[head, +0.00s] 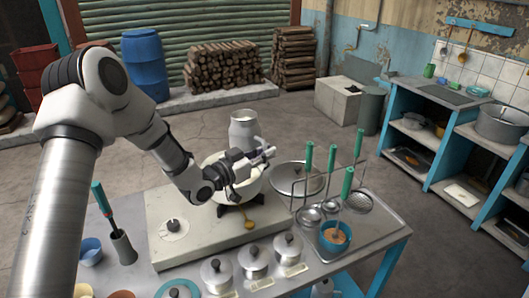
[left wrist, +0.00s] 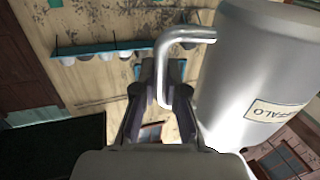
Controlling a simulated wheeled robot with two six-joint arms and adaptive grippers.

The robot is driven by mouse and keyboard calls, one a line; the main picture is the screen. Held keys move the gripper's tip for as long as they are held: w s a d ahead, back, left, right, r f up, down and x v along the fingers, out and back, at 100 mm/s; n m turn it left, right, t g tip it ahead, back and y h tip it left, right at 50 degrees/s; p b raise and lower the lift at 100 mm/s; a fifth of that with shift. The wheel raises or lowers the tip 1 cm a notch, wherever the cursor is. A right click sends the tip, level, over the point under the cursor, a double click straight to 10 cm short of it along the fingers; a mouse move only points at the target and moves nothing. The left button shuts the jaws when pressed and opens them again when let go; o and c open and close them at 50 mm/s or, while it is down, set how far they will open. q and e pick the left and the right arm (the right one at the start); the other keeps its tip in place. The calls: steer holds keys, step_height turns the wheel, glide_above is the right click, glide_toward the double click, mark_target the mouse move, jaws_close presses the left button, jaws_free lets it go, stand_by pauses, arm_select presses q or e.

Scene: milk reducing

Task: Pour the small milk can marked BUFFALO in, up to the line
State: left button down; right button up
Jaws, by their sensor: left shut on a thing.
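My left gripper (head: 262,156) is shut on the bent metal handle (left wrist: 188,35) of a silver milk can. The can (head: 243,131) looks close to upright in the head view, above the far part of a wide pale pan (head: 252,188). In the left wrist view the can (left wrist: 245,65) fills the right side, and its label (left wrist: 278,112) shows the end of the word BUFFALO. My arm hides part of the pan. I cannot make out a fill line or the pan's contents. My right gripper is not in view.
The pan stands on a pale stove block (head: 165,215). Several small lidded pots (head: 216,273) line the front edge. To the right are a round lid (head: 297,177) and a rack of green-handled ladles (head: 309,160).

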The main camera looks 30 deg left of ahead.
mark_target(263, 140)
arm_select(q)
steer(key=shift+s+d+r+n+p, duration=0.1)
steer(key=shift+d+r+n+p, duration=0.2)
steer(key=shift+r+n+p, duration=0.3)
steer(key=shift+s+d+r+n+p, duration=0.1)
steer(key=shift+d+r+n+p, duration=0.2)
steer(key=shift+r+n+p, duration=0.3)
steer(key=shift+s+d+r+n+p, duration=0.1)
steer(key=shift+d+r+n+p, duration=0.1)
steer(key=shift+r+n+p, duration=0.4)
steer(key=shift+s+d+r+n+p, duration=0.1)
steer(key=shift+d+r+n+p, duration=0.1)
steer(key=shift+r+n+p, duration=0.35)
steer(key=shift+w+a+f+n+p, duration=0.1)
steer(key=shift+a+n+p, duration=0.15)
steer(key=shift+n, duration=1.05)
steer(key=shift+w+a+f+n+p, duration=0.1)
steer(key=shift+a+n+p, duration=0.1)
steer(key=shift+n, duration=1.05)
steer(key=shift+w+a+f+n+p, duration=0.1)
steer(key=shift+a+n+p, duration=0.15)
steer(key=shift+n, duration=1.05)
steer(key=shift+w+a+r+n+p, duration=0.2)
steer(key=shift+a+n, duration=0.15)
steer(key=shift+n, duration=0.15)
steer(key=shift+w+a+r+n+p, duration=0.1)
steer(key=shift+a+r+n+p, duration=0.1)
steer(key=shift+a+n, duration=0.25)
